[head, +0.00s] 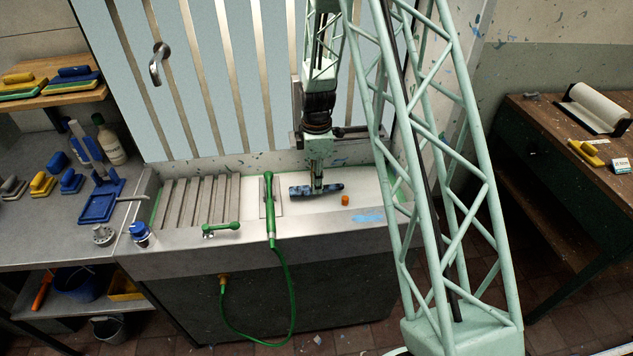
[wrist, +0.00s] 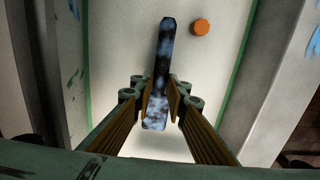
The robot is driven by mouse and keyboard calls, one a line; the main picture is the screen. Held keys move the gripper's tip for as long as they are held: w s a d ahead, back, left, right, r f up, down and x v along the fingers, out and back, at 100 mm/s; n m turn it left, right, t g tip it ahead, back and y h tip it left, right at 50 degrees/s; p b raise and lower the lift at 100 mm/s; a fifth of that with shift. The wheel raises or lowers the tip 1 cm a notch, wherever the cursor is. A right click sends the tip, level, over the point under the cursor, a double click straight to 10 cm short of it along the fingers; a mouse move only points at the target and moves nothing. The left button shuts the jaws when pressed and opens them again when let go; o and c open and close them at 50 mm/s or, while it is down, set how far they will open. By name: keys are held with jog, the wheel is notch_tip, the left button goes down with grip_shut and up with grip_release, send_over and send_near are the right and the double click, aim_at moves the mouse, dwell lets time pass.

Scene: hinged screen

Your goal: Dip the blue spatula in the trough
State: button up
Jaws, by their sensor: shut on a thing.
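My gripper (head: 317,184) is at the basin in the head view, with its fingers on both sides of a dark bar mottled with light blue (head: 300,191). In the wrist view my gripper (wrist: 160,103) is shut on this bar (wrist: 163,50) near its lower end. I cannot tell whether the bar touches the basin floor. A blue tray (head: 97,208) sits on the left bench, with a blue and grey long-handled tool (head: 84,143) upright at its back. I cannot tell for certain which thing is the spatula or the trough.
A small orange cylinder (head: 345,200) lies right of the bar, also in the wrist view (wrist: 201,27). A green hose wand (head: 269,205) and slatted rack (head: 195,203) are left. A blue-capped jar (head: 140,234) and knob (head: 103,235) stand near the tray.

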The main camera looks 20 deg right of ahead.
jog(key=shift+f+b, duration=0.9)
jog(key=shift+f, duration=1.65)
jog(key=shift+w+d+r+b, duration=0.1)
jog(key=shift+w+r+b, duration=0.1)
jog(key=shift+w, duration=0.15)
jog(key=shift+w+d+r+b, duration=0.1)
jog(key=shift+w+b, duration=0.05)
jog(key=shift+w, duration=0.15)
dwell(1.5)
jog(key=shift+w+r+p, duration=0.2)
jog(key=shift+r+p, duration=0.1)
jog(key=shift+r, duration=0.35)
jog(key=shift+r+p, duration=0.7)
jog(key=shift+r, duration=1.05)
jog(key=shift+s+r+p, duration=0.15)
jog(key=shift+r+p, duration=0.15)
jog(key=shift+r, duration=0.4)
jog(key=shift+s+r+p, duration=0.15)
jog(key=shift+r+p, duration=0.1)
jog(key=shift+r, duration=0.4)
notch_tip(320, 180, up, 7)
jog(key=p, duration=0.3)
jog(key=shift+r, duration=0.15)
jog(key=shift+s, duration=0.1)
